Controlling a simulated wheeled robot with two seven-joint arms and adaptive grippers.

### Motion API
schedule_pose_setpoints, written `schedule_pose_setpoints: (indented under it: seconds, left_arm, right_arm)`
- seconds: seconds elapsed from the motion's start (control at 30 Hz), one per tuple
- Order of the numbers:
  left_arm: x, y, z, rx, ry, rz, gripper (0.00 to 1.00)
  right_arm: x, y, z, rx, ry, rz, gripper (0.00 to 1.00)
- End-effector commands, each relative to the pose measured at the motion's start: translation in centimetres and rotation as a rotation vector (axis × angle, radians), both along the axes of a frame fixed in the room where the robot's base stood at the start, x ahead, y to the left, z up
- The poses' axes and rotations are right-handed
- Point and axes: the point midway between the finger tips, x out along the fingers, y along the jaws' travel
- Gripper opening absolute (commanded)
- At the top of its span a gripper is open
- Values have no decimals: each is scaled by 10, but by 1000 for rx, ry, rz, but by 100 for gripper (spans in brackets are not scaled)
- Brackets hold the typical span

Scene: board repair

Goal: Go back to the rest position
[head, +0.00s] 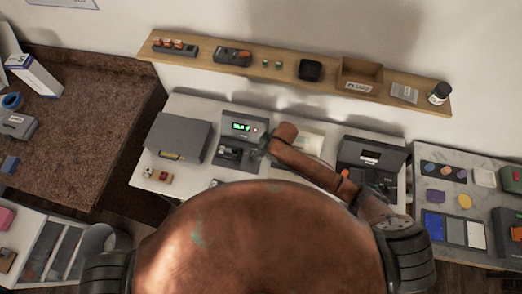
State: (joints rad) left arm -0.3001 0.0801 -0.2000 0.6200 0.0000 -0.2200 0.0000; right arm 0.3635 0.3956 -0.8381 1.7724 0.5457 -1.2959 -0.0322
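My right arm reaches in from the right over the white bench (145,178). My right gripper (257,153) is small and dark at the arm's far end, just right of a grey device (246,119) with a lit green display. Its fingers are too small and shadowed to tell whether they are open or shut, or whether they touch the device. My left gripper is not in view. My own rust-brown body hides the front middle of the bench.
A wooden shelf (285,72) with small items runs along the wall behind. A grey box (178,137) stands at the bench's left and a dark device (371,157) at its right. A brown counter (88,127) is at left, a grey table (473,187) at right.

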Motion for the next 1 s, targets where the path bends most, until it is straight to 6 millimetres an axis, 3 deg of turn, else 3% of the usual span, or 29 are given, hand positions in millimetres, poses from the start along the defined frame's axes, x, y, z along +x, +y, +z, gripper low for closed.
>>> schedule_pose_setpoints:
  seconds: [0.67,1.0]
  left_arm:
    - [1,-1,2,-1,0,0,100]
    - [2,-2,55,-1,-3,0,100]
  right_arm:
    - [-1,-1,5,0,-1,0,38]
    - [0,-1,60,0,-3,0,38]
